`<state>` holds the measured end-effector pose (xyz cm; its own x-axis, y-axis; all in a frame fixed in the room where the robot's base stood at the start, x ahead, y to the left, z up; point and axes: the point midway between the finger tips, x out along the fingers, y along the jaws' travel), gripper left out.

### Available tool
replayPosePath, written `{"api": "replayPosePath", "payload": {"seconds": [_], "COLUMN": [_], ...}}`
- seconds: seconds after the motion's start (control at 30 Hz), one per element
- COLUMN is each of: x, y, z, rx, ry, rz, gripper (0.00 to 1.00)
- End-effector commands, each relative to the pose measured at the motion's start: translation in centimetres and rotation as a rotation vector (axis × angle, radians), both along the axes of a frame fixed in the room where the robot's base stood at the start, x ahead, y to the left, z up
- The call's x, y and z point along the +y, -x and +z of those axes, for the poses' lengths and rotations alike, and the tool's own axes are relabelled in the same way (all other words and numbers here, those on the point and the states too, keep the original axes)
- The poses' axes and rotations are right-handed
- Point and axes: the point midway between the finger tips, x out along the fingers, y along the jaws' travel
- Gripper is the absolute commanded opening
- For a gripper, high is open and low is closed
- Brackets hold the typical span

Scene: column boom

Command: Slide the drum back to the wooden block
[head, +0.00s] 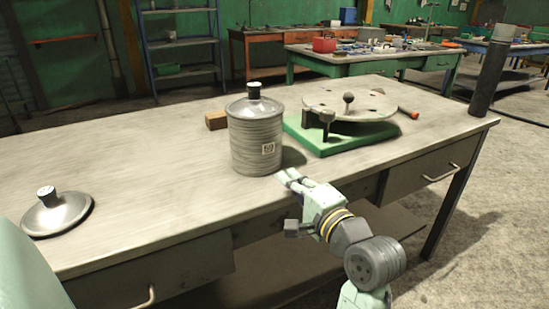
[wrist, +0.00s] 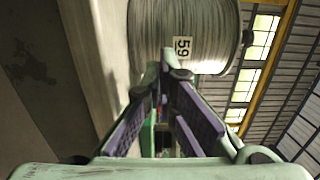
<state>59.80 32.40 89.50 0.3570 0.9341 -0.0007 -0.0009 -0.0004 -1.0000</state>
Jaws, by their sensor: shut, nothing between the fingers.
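The drum (head: 256,140) is a grey ribbed can with a lid, a black knob and a label reading 59. It stands upright near the front edge of the workbench. The wooden block (head: 216,120) lies behind it to the left, partly hidden by the drum, with a gap I cannot measure. My gripper (head: 284,177) is shut and empty, at the bench's front edge just in front of the drum. In the wrist view the drum (wrist: 190,32) fills the top, and the fingertips (wrist: 168,68) are at its side below the label; I cannot tell whether they touch.
The workbench (head: 150,180) is clear left of the drum. A green base with a round plate (head: 348,110) stands close on the right. A dark post (head: 488,75) rises at the right corner.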

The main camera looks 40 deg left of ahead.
Motion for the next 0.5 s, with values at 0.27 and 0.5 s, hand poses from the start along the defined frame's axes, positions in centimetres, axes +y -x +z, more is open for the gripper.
{"api": "replayPosePath", "payload": {"seconds": [0.27,0.5], "x": [4.8,6.2], "y": [-1.7,-2.3], "z": [0.1,0.0], "rx": [0.0,0.0], "ry": [0.001,0.0], "rz": [0.003,0.001], "gripper": [0.0,0.0]}}
